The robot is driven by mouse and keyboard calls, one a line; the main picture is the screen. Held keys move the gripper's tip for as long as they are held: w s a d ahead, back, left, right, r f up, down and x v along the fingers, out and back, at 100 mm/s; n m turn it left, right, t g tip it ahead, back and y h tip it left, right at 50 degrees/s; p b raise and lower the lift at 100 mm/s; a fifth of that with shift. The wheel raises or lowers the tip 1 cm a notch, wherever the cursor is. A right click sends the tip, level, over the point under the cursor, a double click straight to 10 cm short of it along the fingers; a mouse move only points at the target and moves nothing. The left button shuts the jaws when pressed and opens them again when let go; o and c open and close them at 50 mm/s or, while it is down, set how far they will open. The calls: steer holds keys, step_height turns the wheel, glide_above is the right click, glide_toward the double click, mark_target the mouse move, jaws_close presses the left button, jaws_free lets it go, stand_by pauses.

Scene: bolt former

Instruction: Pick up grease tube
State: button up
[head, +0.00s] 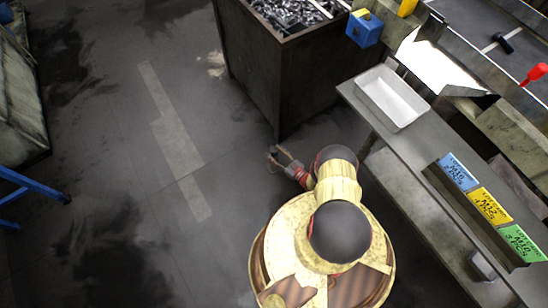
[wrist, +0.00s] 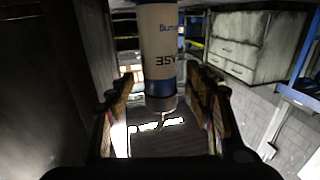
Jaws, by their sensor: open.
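The grease tube (wrist: 159,42) is a white cylinder with blue lettering and a blue band at its lower end. In the wrist view it comes down from the top edge, which cuts off the rest. Its lower end lies between the tips of my gripper (wrist: 153,88), with a visible gap on each side. My gripper is open and empty. In the head view my gripper (head: 285,162) is low, beside the foot of the dark metal bin. I cannot make out the tube there.
The dark bin (head: 290,85) full of metal parts stands just beyond my gripper. A workbench with a white tray (head: 391,97) and a rack of blue, yellow and green cards (head: 489,205) is at the right. A blue block (head: 364,28) sits near the bin.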

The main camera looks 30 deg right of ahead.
steer(key=shift+w+a, duration=0.15)
steer(key=shift+w, duration=0.2)
steer(key=shift+c, duration=0.8)
steer(key=c, duration=1.1)
jaws_close()
